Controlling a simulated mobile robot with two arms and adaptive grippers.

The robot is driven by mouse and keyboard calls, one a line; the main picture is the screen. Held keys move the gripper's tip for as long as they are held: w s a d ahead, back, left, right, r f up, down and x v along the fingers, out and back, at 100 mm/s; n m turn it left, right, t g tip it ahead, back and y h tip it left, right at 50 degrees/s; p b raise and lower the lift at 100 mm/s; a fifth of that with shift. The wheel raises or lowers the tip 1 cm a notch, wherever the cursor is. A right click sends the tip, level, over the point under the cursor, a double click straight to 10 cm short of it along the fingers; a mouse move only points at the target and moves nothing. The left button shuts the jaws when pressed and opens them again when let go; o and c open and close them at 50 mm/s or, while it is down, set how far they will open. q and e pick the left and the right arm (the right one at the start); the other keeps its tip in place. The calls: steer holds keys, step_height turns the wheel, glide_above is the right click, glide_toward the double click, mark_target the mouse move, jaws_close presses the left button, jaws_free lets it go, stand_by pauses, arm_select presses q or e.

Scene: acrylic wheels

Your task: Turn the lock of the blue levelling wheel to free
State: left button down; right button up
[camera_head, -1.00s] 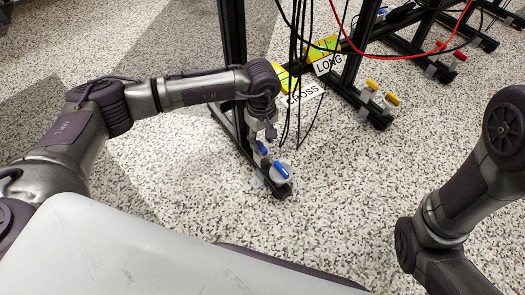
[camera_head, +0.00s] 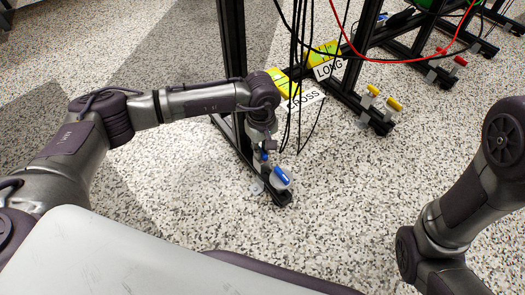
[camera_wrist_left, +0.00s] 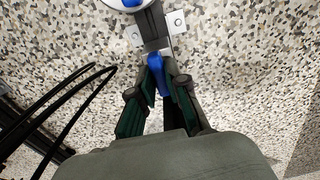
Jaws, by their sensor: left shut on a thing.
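Two blue-topped parts sit on the foot of the near black frame. The outer one (camera_head: 282,177) is a white and clear housing with a blue bar, and its round white top with blue shows at the upper edge of the left wrist view (camera_wrist_left: 133,3). The inner one is a blue lever (camera_wrist_left: 155,68), partly hidden under my left gripper (camera_head: 264,150) in the head view. In the left wrist view my left gripper (camera_wrist_left: 160,82) points at this lever and its two fingers are closed around it. My right gripper is out of view; only the right arm shows.
Black cables (camera_head: 298,60) hang close beside my left wrist. A CROSS label (camera_head: 303,100) and a LONG label (camera_head: 329,69) with yellow levels are behind. Yellow-topped wheels (camera_head: 394,104) and red-topped wheels (camera_head: 460,60) stand farther right. Speckled floor in front is clear.

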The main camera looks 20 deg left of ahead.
arm_select(q)
steer(key=n+p, duration=0.1)
steer(key=n, duration=0.1)
steer(key=shift+r+n, duration=0.15)
steer(key=shift+n, duration=0.15)
steer(key=shift+n+p, duration=0.6)
steer(key=shift+n, duration=0.4)
steer(key=shift+n+p, duration=0.8)
steer(key=shift+n, duration=0.3)
steer(key=shift+n+p, duration=0.45)
steer(key=shift+n, duration=0.75)
